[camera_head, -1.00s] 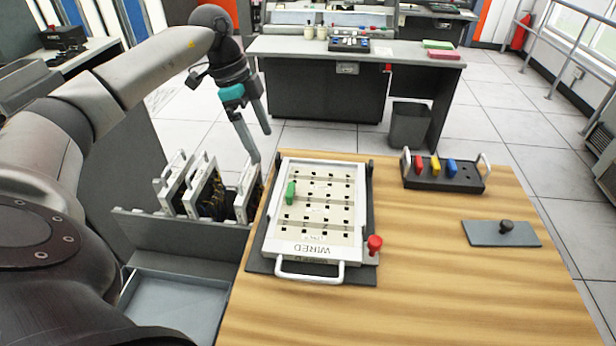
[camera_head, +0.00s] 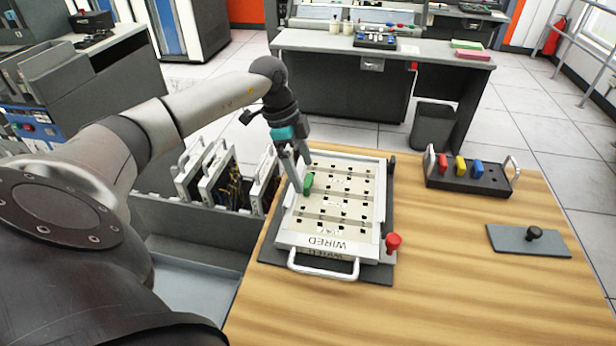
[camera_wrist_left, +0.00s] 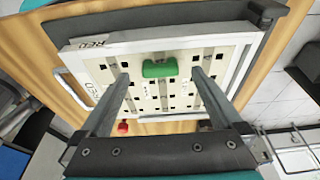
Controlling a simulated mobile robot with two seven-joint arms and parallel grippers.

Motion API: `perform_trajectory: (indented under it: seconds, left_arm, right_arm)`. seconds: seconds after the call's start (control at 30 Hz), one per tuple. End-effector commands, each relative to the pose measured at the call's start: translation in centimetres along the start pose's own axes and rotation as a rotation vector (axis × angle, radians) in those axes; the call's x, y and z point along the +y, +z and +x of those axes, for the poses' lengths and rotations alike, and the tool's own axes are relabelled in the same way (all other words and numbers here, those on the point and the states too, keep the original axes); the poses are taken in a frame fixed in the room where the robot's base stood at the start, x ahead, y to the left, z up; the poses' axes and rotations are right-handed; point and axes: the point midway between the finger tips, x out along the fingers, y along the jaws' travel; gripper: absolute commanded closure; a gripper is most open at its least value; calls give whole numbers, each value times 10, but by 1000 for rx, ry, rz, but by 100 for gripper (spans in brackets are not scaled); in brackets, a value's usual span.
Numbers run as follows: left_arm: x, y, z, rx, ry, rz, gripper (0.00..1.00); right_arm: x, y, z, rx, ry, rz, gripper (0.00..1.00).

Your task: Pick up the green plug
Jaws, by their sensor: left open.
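The green plug (camera_head: 308,182) stands on the white plugboard (camera_head: 330,240) marked WIRED, near its left edge. My left gripper (camera_head: 302,176) is at the plug, coming down from above. In the left wrist view the green plug (camera_wrist_left: 160,68) lies between the two open fingers, a little beyond their tips, with a gap on each side. The left gripper (camera_wrist_left: 158,78) is open and holds nothing. I cannot tell from these frames the exact height of the fingertips above the board. My right gripper is not in view.
A dark holder (camera_head: 470,180) with red, yellow and blue plugs stands at the back right. A red knob (camera_head: 393,242) is beside the board. White-handled panels (camera_head: 215,180) stand left. The table's front right is clear.

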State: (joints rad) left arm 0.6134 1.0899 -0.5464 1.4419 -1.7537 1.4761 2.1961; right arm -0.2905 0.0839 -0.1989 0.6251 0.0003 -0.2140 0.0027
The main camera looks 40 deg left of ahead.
Motion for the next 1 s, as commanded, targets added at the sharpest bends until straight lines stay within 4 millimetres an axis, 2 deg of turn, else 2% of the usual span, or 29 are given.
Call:
perform_trajectory:
  seconds: [0.03, 0.1, 0.2, 0.43, 1.0]
  left_arm:
    - [1, -2, 12, 2, 4, 1, 0]
    - [1, -2, 23, 0, 4, -1, 0]
    - [0, -2, 33, 0, 2, -1, 0]
    - [0, -2, 33, -1, 1, 0, 0]
    - [0, -2, 33, -1, 1, 0, 64]
  right_arm:
    - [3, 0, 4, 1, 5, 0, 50]
    - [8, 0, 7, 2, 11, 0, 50]
    - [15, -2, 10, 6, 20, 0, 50]
    - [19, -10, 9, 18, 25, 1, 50]
    - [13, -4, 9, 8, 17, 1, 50]
